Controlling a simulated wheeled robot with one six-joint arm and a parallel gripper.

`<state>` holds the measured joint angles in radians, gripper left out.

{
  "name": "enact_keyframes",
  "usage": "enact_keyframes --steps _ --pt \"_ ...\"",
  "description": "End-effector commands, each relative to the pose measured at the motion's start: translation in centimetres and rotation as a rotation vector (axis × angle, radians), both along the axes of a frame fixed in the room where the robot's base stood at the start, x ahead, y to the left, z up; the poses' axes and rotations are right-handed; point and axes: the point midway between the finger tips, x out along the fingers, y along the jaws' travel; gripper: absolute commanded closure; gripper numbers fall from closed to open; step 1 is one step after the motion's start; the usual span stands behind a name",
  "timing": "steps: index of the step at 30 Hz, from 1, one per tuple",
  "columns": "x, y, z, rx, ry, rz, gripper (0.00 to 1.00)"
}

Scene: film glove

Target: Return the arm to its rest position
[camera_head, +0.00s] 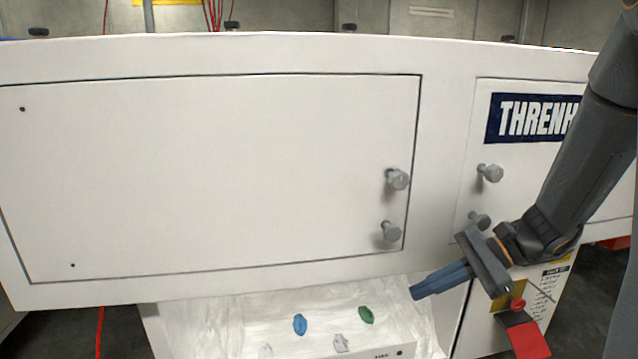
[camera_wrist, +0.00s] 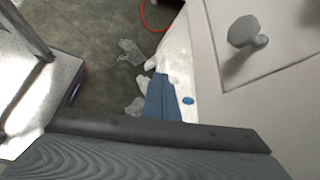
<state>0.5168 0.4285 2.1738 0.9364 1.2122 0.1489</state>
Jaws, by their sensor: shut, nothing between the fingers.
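My gripper (camera_head: 414,293) hangs at the lower right in the head view, at the end of my dark grey arm. Its blue fingers point left and are shut with nothing between them. They are in front of the white cabinet's lower edge, beside the right side of the white-lined surface (camera_head: 240,318). In the wrist view the shut blue fingers (camera_wrist: 163,82) show at the middle. Whether they touch anything is hard to tell. A blue crumpled piece (camera_head: 300,324), a green one (camera_head: 366,315) and pale ones (camera_head: 341,343) lie on the lined surface.
The white cabinet (camera_head: 220,170) fills the view, with knobs (camera_head: 397,179) sticking out near my arm. A red piece (camera_head: 528,340) is below the gripper. In the wrist view, pale film-like pieces (camera_wrist: 131,51) appear over the grey floor (camera_wrist: 95,30), and a knob (camera_wrist: 244,31) is at upper right.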

Motion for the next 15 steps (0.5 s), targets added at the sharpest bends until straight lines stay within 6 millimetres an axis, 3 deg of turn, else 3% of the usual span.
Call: enact_keyframes --steps 1,6,15 --pt "-1.3 2.5 0.6 -0.055 -0.020 0.105 1.00" --pt "-6.0 7.9 1.4 -0.234 -0.102 0.428 1.00" --pt "-13.6 12.8 2.6 -0.519 -0.339 0.978 1.00"
